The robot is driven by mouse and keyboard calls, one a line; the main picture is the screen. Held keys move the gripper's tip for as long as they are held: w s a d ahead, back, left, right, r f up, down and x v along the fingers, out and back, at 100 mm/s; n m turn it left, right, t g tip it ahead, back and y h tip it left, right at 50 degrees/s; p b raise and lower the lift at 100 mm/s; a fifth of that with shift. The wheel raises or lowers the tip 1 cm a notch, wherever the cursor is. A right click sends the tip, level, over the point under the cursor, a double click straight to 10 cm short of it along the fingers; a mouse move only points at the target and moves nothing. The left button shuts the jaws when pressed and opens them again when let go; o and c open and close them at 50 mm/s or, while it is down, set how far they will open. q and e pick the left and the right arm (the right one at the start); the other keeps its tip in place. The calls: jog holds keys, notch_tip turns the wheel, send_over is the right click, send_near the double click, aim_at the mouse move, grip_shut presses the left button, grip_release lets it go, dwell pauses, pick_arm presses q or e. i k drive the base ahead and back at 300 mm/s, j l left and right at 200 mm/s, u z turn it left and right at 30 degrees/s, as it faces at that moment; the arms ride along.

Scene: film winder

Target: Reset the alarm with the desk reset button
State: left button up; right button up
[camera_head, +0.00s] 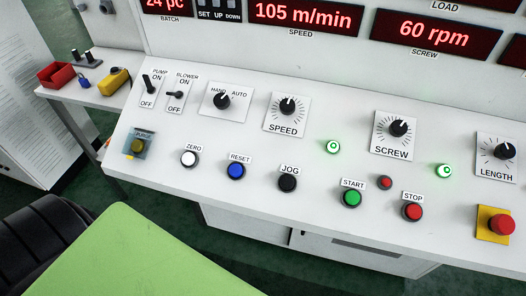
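The blue reset button (236,171) sits on the white sloping desk panel (330,225), under a label reading RESET. It lies between the white ZERO button (189,159) on its left and the black JOG button (288,183) on its right. Nothing covers it or touches it. Neither of my grippers shows in the head view. A small red lamp or button (384,182) sits above and between START and STOP; I cannot tell whether it is lit.
A green START button (351,198), red STOP button (412,212) and red emergency stop (502,225) sit to the right. A covered PURGE button (137,146) is at left. Knobs and switches line the row above. A green surface (130,255) and black chair (50,240) are in front.

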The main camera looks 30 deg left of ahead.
aim_at(236, 170)
jog(key=u, duration=1.1)
